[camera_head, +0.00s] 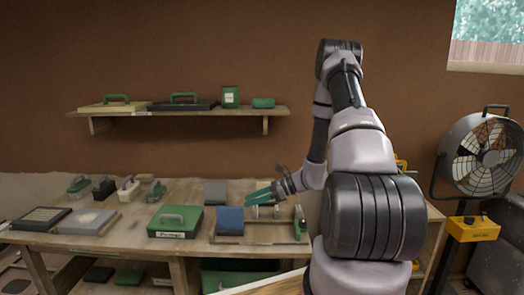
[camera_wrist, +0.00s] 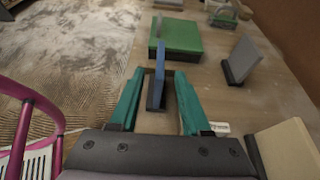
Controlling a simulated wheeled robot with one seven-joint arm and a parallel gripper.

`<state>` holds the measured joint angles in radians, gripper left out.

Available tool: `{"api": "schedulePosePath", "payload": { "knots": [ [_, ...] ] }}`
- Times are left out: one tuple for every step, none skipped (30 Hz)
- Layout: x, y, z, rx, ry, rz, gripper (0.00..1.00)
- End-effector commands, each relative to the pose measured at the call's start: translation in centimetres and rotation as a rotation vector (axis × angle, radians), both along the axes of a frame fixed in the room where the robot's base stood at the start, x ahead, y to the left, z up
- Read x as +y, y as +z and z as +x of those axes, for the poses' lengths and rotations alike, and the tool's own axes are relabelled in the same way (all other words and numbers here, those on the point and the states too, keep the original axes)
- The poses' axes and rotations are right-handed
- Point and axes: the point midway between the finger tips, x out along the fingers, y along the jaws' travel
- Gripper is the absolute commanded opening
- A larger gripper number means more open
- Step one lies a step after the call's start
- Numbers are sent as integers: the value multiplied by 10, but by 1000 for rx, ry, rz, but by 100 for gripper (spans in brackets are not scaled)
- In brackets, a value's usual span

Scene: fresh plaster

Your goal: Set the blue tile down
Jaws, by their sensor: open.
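The blue tile (camera_head: 230,219) stands upright on the workbench, its lower edge in a dark holder. In the wrist view the blue tile (camera_wrist: 160,60) is seen nearly edge-on, in line with the gap between my fingers, with the dark holder (camera_wrist: 156,97) below it. My gripper (camera_head: 247,197) has teal fingers and is at the tile's upper right in the head view. In the wrist view my gripper (camera_wrist: 158,74) is open, one finger on each side of the tile, with visible gaps. I cannot tell the exact depth between fingertips and tile.
A green case (camera_head: 175,221) lies left of the tile. A grey tile (camera_head: 215,191) stands behind it, and a pale tile (camera_wrist: 286,150) is at the wrist view's lower right. Several trowels and floats stand along the bench's left. A wall shelf (camera_head: 190,112) hangs above; a fan (camera_head: 482,155) is right.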

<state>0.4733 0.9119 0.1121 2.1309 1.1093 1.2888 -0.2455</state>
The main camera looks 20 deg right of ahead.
Motion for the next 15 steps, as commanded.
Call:
{"api": "schedulePosePath", "payload": {
  "knots": [
    [2, 8, 0, -14, 18, -14, 47],
    [3, 14, -1, -26, 34, -26, 47],
    [6, 25, -2, -45, 64, -47, 47],
    [8, 35, -4, -64, 90, -67, 47],
    [10, 46, -6, -84, 119, -89, 47],
    [14, 63, -10, -114, 166, -126, 47],
    [17, 76, -14, -138, 201, -156, 47],
    [20, 89, -19, -164, 237, -187, 47],
    [24, 106, -26, -199, 289, -232, 47],
    [26, 118, -31, -225, 324, -265, 47],
    [29, 130, -37, -249, 359, -298, 47],
    [31, 145, -45, -283, 405, -344, 47],
    [33, 156, -51, -310, 438, -379, 47],
    [35, 167, -57, -336, 469, -414, 47],
    [36, 181, -66, -371, 511, -462, 47]
  ]
}}
